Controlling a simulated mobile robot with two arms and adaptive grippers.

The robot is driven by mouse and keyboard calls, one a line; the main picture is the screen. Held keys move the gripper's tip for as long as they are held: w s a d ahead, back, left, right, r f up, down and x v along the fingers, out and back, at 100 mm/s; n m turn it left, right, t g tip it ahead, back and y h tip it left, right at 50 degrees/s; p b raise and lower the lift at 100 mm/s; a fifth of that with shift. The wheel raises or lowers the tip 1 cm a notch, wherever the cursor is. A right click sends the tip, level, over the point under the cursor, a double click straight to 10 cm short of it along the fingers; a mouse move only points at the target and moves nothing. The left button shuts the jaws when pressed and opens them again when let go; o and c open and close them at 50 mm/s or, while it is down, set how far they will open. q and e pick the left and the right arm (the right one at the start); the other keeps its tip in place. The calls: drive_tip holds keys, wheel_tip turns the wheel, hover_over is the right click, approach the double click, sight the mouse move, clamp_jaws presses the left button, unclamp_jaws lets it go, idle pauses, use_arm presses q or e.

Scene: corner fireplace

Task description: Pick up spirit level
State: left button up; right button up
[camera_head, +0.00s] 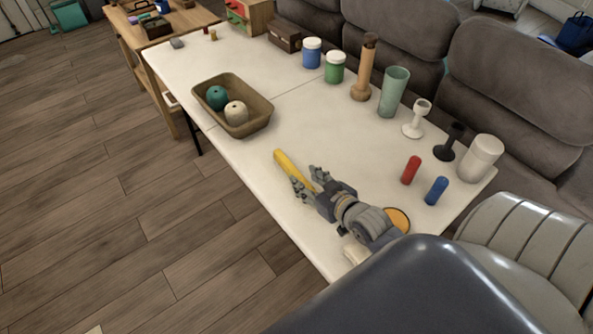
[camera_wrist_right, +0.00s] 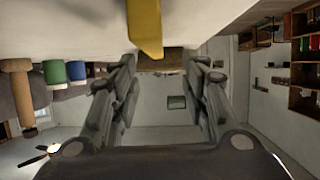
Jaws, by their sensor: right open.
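The spirit level appears to be the yellow bar (camera_head: 290,167) lying on the white table near its front edge in the head view. In the right wrist view the yellow bar (camera_wrist_right: 145,25) shows at the top middle, against the pale table surface. My right gripper (camera_head: 306,184) is just beside the near end of the bar, with its fingers spread. In the wrist view both fingers (camera_wrist_right: 162,70) stand apart with nothing clasped between them. The near end of the bar is partly hidden by the fingers in the head view. My left gripper is not in view.
A brown tray (camera_head: 262,112) with two balls of yarn is left of the bar. Red (camera_head: 411,170) and blue (camera_head: 436,190) cylinders are right of the gripper. Jars, a green cup (camera_head: 394,92) and a white canister (camera_head: 481,158) line the back. The table's middle is clear.

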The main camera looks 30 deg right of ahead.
sight(295, 170)
drive_tip(key=shift+x, duration=1.25)
drive_tip(key=x, duration=0.5)
drive_tip(key=shift+d+f, duration=0.2)
drive_tip(key=shift+d, duration=0.15)
drive_tip(key=shift+w+f, duration=0.1)
drive_tip(key=shift+w, duration=0.15)
drive_tip(key=shift+c, duration=0.3)
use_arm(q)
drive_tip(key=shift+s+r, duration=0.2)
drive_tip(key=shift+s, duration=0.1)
use_arm(e)
clamp_jaws()
